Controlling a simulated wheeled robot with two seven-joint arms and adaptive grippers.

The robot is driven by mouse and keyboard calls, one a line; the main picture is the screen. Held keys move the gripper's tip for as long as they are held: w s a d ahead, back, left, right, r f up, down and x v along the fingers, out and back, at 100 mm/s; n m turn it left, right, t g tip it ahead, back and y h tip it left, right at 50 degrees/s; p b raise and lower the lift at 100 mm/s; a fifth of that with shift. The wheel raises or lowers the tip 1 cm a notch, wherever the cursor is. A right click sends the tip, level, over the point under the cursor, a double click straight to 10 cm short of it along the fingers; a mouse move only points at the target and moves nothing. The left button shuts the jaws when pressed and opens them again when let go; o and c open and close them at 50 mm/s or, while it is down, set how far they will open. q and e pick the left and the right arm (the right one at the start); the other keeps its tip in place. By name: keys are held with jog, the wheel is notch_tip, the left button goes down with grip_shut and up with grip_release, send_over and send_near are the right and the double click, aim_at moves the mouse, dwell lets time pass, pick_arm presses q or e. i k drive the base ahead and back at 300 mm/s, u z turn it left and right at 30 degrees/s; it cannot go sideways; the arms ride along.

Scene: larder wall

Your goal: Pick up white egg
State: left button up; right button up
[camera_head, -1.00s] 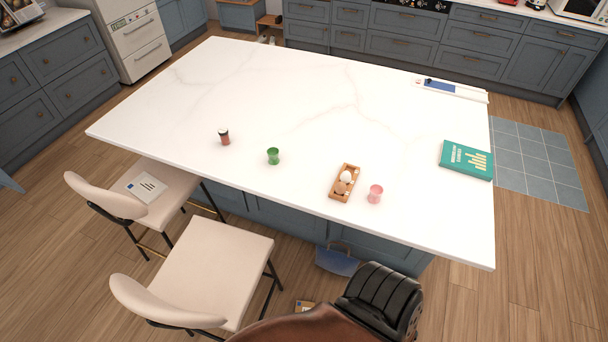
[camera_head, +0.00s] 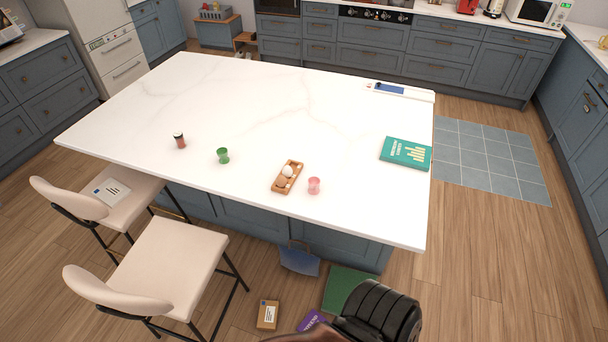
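The white egg (camera_head: 288,171) sits in a small wooden egg tray (camera_head: 277,188) near the front edge of the white island countertop (camera_head: 250,110). A brown egg (camera_head: 282,183) and other small pale items lie beside it in the tray. A pink cup (camera_head: 314,185) stands just right of the tray, and a green cup (camera_head: 223,155) stands to its left.
Two cream chairs (camera_head: 169,262) stand at the island's front left. A blue bag (camera_head: 299,260), a green mat (camera_head: 350,289), a cardboard box (camera_head: 268,314) and a purple item (camera_head: 312,321) lie on the floor in front. A teal book (camera_head: 406,153) lies at the countertop's right. Floor right of the island is clear.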

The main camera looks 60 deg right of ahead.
aim_at(287, 171)
jog(key=z, duration=0.8)
jog(key=i, duration=0.35)
jog(key=z, duration=0.05)
